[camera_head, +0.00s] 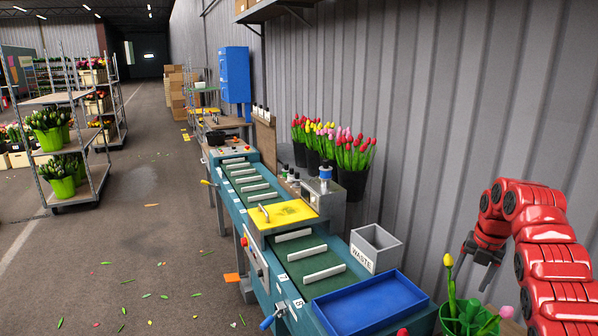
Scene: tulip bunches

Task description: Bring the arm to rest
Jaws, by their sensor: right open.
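My right arm (548,240) is red and comes in from the lower right, bent over at the top. My right gripper (484,256) hangs from it, open, with nothing seen between its fingers. It is to the right of the grey waste bin and above a green bucket (468,322) at the bottom edge. A yellow tulip (448,261) stands in the bucket left of the gripper, and a pink tulip (506,312) is to the right. My left gripper is not in view.
A teal conveyor machine (262,225) with a yellow plate (287,212) runs along the wall. A blue tray (365,303) and waste bin (377,246) are at its near end. Black buckets of tulips (352,180) stand behind. The floor at left is mostly open, with scattered leaves.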

